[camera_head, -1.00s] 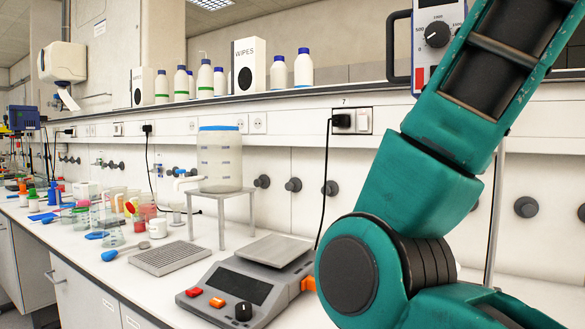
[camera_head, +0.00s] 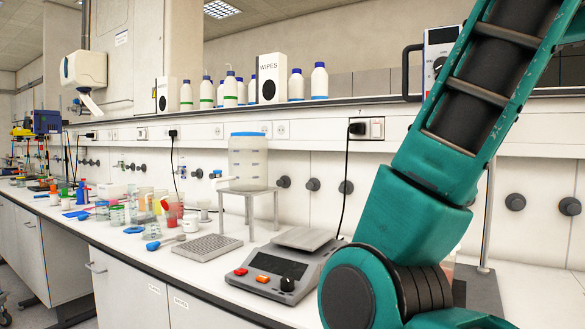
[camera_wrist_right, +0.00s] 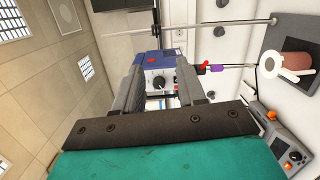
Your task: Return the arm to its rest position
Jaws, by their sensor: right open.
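My right arm (camera_head: 425,205), teal with dark joints, rises on the right side of the head view, bent at a large round joint. Its gripper is outside the head view. In the right wrist view my right gripper (camera_wrist_right: 160,75) shows two grey fingers apart, with nothing between them. The wrist picture is turned sideways, with the ceiling at its left. A blue-cased device (camera_wrist_right: 150,62) shows behind the fingers, seemingly apart from them. My left gripper is in neither view.
A shelf above carries bottles and a wipes box (camera_head: 270,77). A metal rod (camera_wrist_right: 195,25) crosses the wrist view.

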